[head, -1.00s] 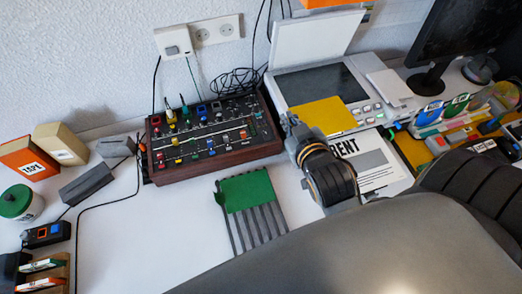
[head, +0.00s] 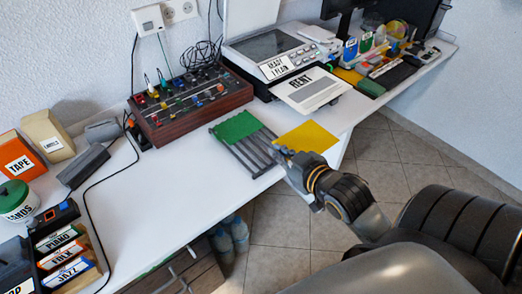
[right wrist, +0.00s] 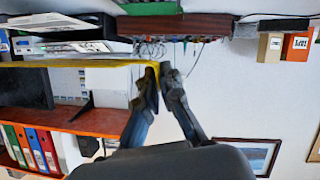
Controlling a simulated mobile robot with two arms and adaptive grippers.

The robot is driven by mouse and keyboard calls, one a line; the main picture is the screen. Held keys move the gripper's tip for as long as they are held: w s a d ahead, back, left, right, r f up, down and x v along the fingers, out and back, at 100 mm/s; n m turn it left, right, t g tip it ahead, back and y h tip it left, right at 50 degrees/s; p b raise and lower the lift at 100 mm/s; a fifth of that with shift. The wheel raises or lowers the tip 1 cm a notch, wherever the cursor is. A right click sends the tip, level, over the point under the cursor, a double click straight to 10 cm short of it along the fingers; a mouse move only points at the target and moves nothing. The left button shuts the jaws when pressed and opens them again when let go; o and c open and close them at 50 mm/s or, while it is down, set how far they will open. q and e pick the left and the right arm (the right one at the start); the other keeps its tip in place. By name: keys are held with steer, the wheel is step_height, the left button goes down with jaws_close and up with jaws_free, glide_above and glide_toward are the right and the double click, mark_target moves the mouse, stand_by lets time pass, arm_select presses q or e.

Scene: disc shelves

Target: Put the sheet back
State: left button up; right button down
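The yellow sheet (head: 305,138) is held roughly flat by my right gripper (head: 284,154) near the table's front edge, to the right of the grey slotted rack (head: 262,157). The rack lies on the white table with a green sheet (head: 237,127) on its back part. In the right wrist view, the yellow sheet (right wrist: 85,64) shows edge-on, with its end between the fingertips (right wrist: 159,70). A white sheet marked RENT (head: 313,91) lies at the front of the scanner (head: 270,50). My left gripper is not in view.
A mixer panel (head: 190,105) with coloured knobs and cables stands behind the rack. Boxes, a tin and a case of discs (head: 68,250) fill the left. Table space (head: 160,190) left of the rack is mostly clear, crossed by a black cable.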

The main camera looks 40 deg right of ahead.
steer(key=a+f+x, duration=0.1)
steer(key=a+x, duration=0.1)
steer(key=x, duration=0.7)
glide_above(243, 164)
steer(key=f, duration=0.4)
steer(key=shift+s+f, duration=0.25)
steer(key=shift+s, duration=0.1)
steer(key=shift+w+f+b, duration=0.3)
steer(key=shift+w+f, duration=0.1)
steer(key=shift+f, duration=0.15)
step_height(243, 164, down, 3)
steer(key=shift+f, duration=0.15)
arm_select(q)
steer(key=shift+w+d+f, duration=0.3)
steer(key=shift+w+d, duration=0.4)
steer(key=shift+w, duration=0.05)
arm_select(e)
steer(key=c, duration=1.5)
jaws_free()
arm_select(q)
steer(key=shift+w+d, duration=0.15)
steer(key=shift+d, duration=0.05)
